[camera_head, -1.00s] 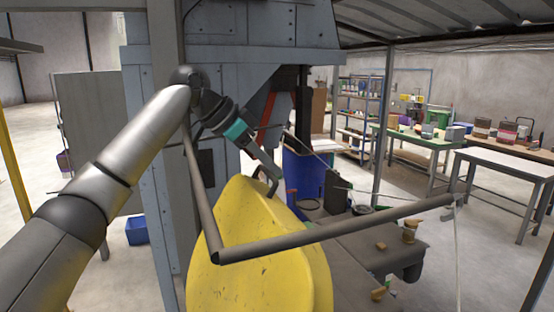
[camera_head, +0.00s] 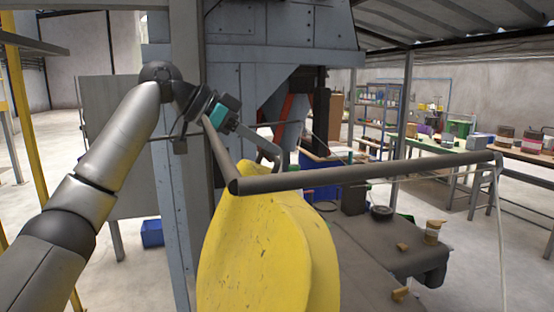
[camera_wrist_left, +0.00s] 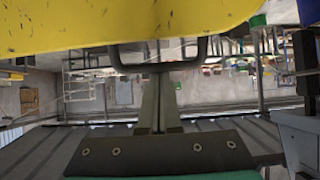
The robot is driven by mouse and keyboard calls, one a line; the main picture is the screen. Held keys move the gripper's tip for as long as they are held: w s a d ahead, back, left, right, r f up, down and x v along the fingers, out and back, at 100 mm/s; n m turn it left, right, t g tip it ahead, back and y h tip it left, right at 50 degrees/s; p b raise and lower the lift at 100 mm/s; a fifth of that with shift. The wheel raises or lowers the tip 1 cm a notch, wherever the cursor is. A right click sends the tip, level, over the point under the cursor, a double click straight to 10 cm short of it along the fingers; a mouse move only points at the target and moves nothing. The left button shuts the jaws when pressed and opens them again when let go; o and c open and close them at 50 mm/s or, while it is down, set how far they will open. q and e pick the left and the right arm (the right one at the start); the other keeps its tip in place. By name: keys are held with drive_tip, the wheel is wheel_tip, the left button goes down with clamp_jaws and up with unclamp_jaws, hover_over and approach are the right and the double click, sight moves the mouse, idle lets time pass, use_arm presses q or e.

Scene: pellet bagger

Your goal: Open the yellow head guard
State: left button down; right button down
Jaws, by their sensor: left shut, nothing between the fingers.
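The yellow head guard (camera_head: 262,245) is a big rounded shell in the lower middle of the head view. A dark bar handle (camera_head: 276,158) stands at its upper edge. In the left wrist view the guard (camera_wrist_left: 110,22) fills the top, with the handle (camera_wrist_left: 160,68) crossing below it. My left gripper (camera_head: 256,138) is at the handle, with its fingers together and nothing held. In the left wrist view its fingers (camera_wrist_left: 158,85) point at the middle of the bar. I cannot tell whether they touch it. My right gripper is not in view.
A dark pipe (camera_head: 370,173) crosses in front of the guard's top, bending up towards my left wrist. A grey machine column (camera_head: 190,220) stands left of the guard. A dark bench (camera_head: 375,255) with small items lies to the right. Open floor shows beyond.

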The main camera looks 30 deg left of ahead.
use_arm(q)
drive_tip(key=shift+s+a, duration=0.1)
drive_tip(key=shift+r, duration=0.15)
wheel_tip(320, 180, up, 7)
drive_tip(key=s+a+p, duration=0.2)
drive_tip(key=shift+s+a, duration=0.15)
drive_tip(key=shift+s, duration=0.2)
idle(0.5)
drive_tip(key=shift+r, duration=0.1)
